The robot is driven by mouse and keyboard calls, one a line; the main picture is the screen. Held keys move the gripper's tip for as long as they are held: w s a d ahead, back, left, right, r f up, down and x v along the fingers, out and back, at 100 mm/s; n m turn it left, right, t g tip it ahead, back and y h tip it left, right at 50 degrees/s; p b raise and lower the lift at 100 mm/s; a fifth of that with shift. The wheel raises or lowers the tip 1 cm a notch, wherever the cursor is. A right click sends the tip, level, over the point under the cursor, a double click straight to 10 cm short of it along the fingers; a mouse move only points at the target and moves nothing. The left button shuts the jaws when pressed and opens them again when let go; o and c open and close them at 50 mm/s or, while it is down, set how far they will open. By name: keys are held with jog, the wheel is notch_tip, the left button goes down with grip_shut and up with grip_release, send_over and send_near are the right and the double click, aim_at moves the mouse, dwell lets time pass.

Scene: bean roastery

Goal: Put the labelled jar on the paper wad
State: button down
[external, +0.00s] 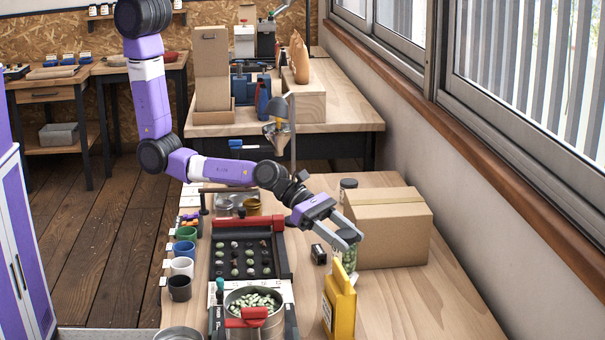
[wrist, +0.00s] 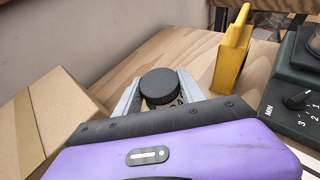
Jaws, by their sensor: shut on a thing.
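A glass jar with a round black lid (wrist: 160,85) and greenish contents (external: 349,261) is between the fingers of my gripper (external: 351,241). The gripper is shut on it just below the lid, and the jar looks upright. A sliver of pale label shows under the lid in the wrist view, so I take it for the labelled jar. Its base is hidden behind the yellow container (external: 340,302), so I cannot tell whether it touches the table. I cannot make out the paper wad in either view.
A cardboard box (external: 390,232) stands close beside the jar. Another dark-lidded jar (external: 348,187) is behind it. A small black block (external: 318,254) lies to the left. A tray of samples (external: 246,243) and a pot of beans (external: 252,318) are further left. The front right tabletop is clear.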

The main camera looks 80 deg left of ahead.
jog(key=shift+f, duration=0.65)
jog(key=shift+f, duration=0.15)
jog(key=c, duration=0.7)
grip_release()
